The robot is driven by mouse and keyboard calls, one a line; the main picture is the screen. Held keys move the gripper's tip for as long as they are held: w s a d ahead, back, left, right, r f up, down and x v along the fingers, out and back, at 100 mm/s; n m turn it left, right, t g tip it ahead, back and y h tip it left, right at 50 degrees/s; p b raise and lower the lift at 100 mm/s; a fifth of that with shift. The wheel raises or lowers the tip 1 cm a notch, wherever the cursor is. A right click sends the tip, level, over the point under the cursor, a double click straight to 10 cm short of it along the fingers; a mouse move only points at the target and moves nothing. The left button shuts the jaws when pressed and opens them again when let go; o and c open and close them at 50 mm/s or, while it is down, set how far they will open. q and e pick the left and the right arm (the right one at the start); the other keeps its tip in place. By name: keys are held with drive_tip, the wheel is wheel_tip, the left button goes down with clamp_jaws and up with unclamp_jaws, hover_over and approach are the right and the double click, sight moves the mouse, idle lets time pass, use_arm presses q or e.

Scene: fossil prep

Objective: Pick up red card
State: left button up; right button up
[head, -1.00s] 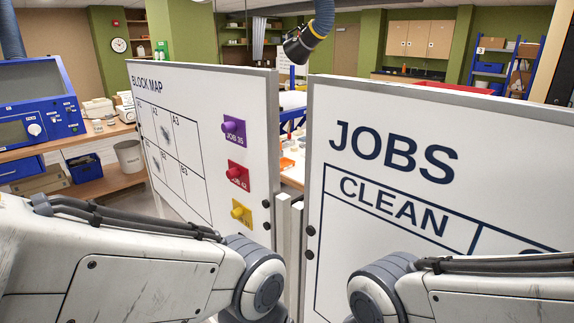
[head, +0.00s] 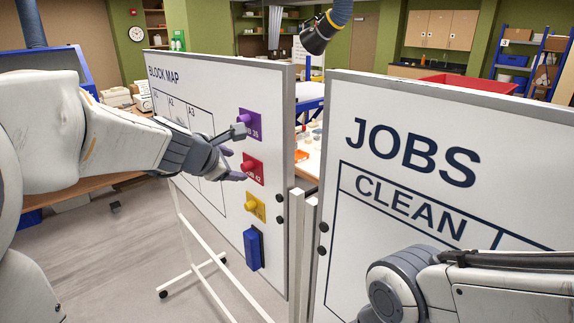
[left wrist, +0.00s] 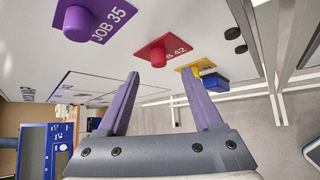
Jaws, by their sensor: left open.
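The red card (head: 253,170) hangs on the Block Map board (head: 270,90) between a purple card and a yellow card, with a round red knob on its face. In the left wrist view, the red card (left wrist: 174,46) reads partly "42" and lies just beyond the fingertips. My left gripper (head: 241,154) is open and empty in front of the board. One finger shows above the red knob and the other below it in the head view. In the left wrist view the gripper (left wrist: 162,73) has the knob between and beyond its fingertips, apparently not gripped. My right gripper is out of view.
The purple card (head: 250,125) marked Job 35 is above the red one. The yellow card (head: 255,207) and a blue holder (head: 253,249) are below. The Jobs board (head: 400,110) stands close on the right. The board's white wheeled stand (head: 195,262) reaches the floor.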

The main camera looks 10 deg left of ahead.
sight(245, 165)
use_arm(q)
drive_tip(key=shift+b+x, duration=0.4)
drive_tip(key=shift+x, duration=2.75)
drive_tip(key=shift+w+r, duration=0.1)
drive_tip(key=shift+r, duration=0.1)
clamp_jaws()
